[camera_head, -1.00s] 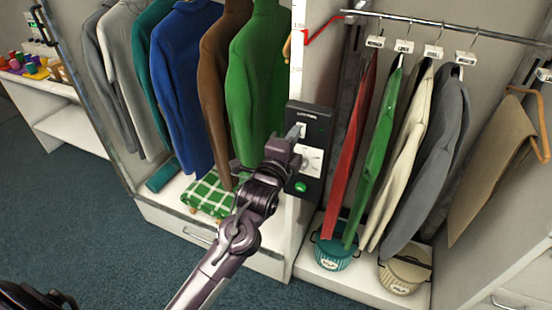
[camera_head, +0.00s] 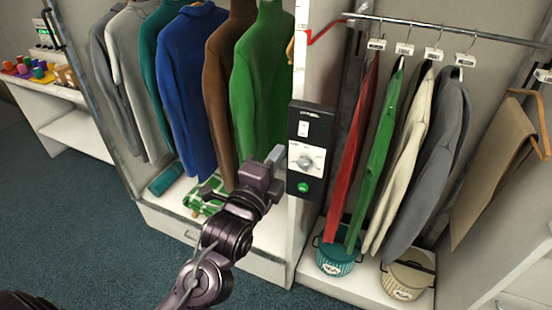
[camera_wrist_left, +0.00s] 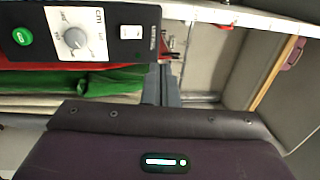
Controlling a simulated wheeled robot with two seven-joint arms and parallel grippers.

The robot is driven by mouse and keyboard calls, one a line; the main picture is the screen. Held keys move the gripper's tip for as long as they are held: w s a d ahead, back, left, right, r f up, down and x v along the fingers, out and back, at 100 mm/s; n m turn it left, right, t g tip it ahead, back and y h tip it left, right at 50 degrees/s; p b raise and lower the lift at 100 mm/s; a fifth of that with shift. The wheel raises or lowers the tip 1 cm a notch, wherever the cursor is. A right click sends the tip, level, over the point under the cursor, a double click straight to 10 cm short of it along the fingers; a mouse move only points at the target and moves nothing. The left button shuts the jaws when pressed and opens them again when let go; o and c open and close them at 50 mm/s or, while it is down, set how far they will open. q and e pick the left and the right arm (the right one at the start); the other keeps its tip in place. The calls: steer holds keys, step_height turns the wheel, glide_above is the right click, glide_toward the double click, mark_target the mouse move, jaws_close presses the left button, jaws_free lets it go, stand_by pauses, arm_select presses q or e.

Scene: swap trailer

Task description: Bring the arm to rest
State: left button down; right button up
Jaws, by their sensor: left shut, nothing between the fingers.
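My left gripper (camera_head: 274,155) is shut and empty. In the head view it stands just left of the black control panel (camera_head: 311,140), in front of the green jacket (camera_head: 259,90), apart from the panel. The panel has a white rocker switch, a dial with a white face and a lit green button, and is mounted on the white upright. The panel (camera_wrist_left: 82,36) also shows in the left wrist view, at the upper left, beyond the gripper's fingers (camera_wrist_left: 160,85). My right gripper is not in view.
A rack of jackets hangs at the left, with a green checked cloth (camera_head: 203,196) on the shelf below. Garments hang from a rail (camera_head: 450,32) at the right, above a teal basket (camera_head: 335,258) and a cream basket (camera_head: 408,276). Open floor (camera_head: 70,220) lies at the left.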

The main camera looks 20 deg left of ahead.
arm_select(q)
steer(key=shift+s, duration=0.1)
stand_by(0.3)
step_height(320, 180, down, 23)
steer(key=w+n+g, duration=0.3)
steer(key=n+g, duration=0.1)
steer(key=g, duration=0.1)
steer(key=s+a+f+n+g, duration=0.1)
steer(key=s+f+g, duration=0.15)
steer(key=f, duration=0.65)
steer(key=s+a+f+n+g, duration=0.15)
steer(key=s+f, duration=0.25)
steer(key=f, duration=0.5)
steer(key=s+f+n+g, duration=0.25)
steer(key=s+f, duration=0.45)
steer(key=f, duration=0.4)
steer(key=s+f+n+g, duration=0.2)
steer(key=s+f, duration=0.4)
steer(key=s, duration=0.4)
steer(key=s+a+f+n+g, duration=0.1)
steer(key=s+f+n+g, duration=0.1)
steer(key=s+f, duration=0.4)
steer(key=s+f+n+g, duration=0.2)
steer(key=s+f, duration=0.4)
steer(key=s, duration=0.8)
steer(key=shift+s+a+n+g+y, duration=0.25)
steer(key=shift+n+g+y, duration=0.1)
steer(key=shift+n, duration=0.15)
